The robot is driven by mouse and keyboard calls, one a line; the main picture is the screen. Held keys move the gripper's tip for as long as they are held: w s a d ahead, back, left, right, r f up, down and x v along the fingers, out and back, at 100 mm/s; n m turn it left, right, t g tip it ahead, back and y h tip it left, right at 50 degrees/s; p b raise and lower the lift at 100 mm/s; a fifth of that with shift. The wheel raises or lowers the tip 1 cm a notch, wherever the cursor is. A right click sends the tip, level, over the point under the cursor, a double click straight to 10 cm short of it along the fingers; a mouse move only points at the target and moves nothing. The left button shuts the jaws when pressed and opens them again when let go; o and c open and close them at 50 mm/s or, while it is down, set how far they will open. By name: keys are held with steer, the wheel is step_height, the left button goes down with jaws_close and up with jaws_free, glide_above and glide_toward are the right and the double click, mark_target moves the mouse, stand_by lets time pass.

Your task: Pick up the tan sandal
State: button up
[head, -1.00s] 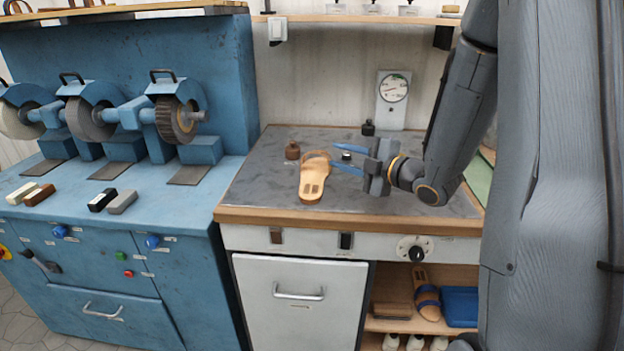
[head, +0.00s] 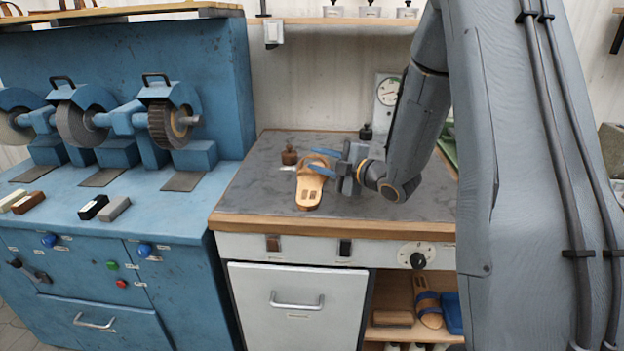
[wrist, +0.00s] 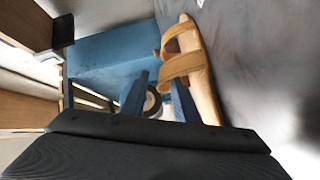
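The tan sandal (head: 309,190) lies on the grey worktop of the middle bench, toe end to the back, with a tan strap across it. My gripper (head: 322,161) reaches in from the right with its two blue fingers apart. In the head view the fingertips overlap the sandal's strap area. In the wrist view the sandal (wrist: 197,65) stands to the right, and the right finger of my gripper (wrist: 160,90) overlaps its edge. Contact cannot be told.
A small brown bottle (head: 289,155) stands just behind and left of the sandal. A dark bottle (head: 366,132) and a gauge (head: 388,90) are at the back. The blue grinder bench (head: 150,213) adjoins on the left. Another sandal (head: 427,302) lies on the shelf below.

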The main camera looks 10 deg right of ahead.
steer(key=shift+w+a, duration=0.15)
steer(key=shift+w, duration=0.05)
jaws_close()
step_height(320, 180, up, 10)
steer(key=shift+b, duration=0.6)
steer(key=c, duration=0.6)
jaws_free()
jaws_close()
